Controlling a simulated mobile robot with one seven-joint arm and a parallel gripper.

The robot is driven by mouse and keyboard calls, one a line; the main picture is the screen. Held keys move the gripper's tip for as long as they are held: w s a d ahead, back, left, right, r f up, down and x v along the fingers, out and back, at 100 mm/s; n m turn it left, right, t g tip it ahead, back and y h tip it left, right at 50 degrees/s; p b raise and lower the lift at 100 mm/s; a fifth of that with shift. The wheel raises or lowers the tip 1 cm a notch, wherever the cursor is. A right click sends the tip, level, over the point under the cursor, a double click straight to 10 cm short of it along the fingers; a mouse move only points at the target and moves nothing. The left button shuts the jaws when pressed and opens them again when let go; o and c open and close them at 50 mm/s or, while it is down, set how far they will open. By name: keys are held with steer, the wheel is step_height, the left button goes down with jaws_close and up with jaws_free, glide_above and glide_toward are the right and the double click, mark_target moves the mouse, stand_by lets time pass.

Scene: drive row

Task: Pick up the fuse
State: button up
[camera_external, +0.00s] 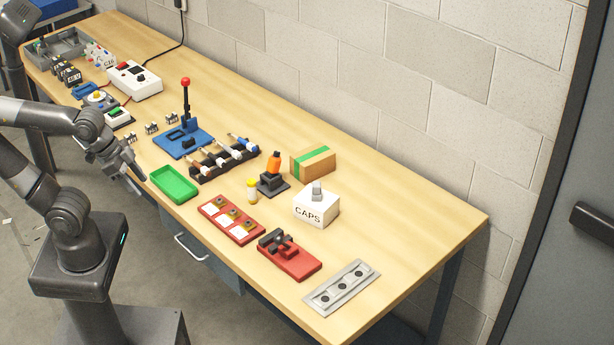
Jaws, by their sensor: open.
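No fuse can be picked out with certainty at this size. A black rack (197,170) in the middle of the bench bears several small white cylinders with dark or coloured bands, which may be fuses. A small yellow cylinder with a pale top (252,191) stands upright in front of it, to the right. My gripper (139,187) points down at the bench's front edge, left of the green tray (174,183). It is open and apart from the rack and the cylinder. Its fingertips are small and dark here, and I see nothing between them.
A blue base with a red-knobbed lever (186,110) stands behind the rack. An orange-topped black stand (272,176), a cardboard box (312,163), a CAPS box (316,207) and red fixtures (231,221) crowd the right. The bench's far right end is bare.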

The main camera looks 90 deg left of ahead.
steer(key=w+a, duration=0.4)
steer(key=w, duration=0.4)
steer(key=g, duration=0.1)
glide_toward(250, 181)
steer(key=x, duration=0.7)
steer(key=shift+w+a, duration=0.25)
steer(key=shift+a, duration=0.15)
steer(key=shift+s+d+x, duration=0.1)
steer(key=shift+d+x, duration=0.05)
steer(key=shift+x, duration=1.25)
steer(key=shift+s+d+x, duration=0.1)
steer(key=shift+x, duration=1.3)
steer(key=shift+f, duration=0.1)
steer(key=shift+c, duration=0.3)
steer(key=c, duration=1)
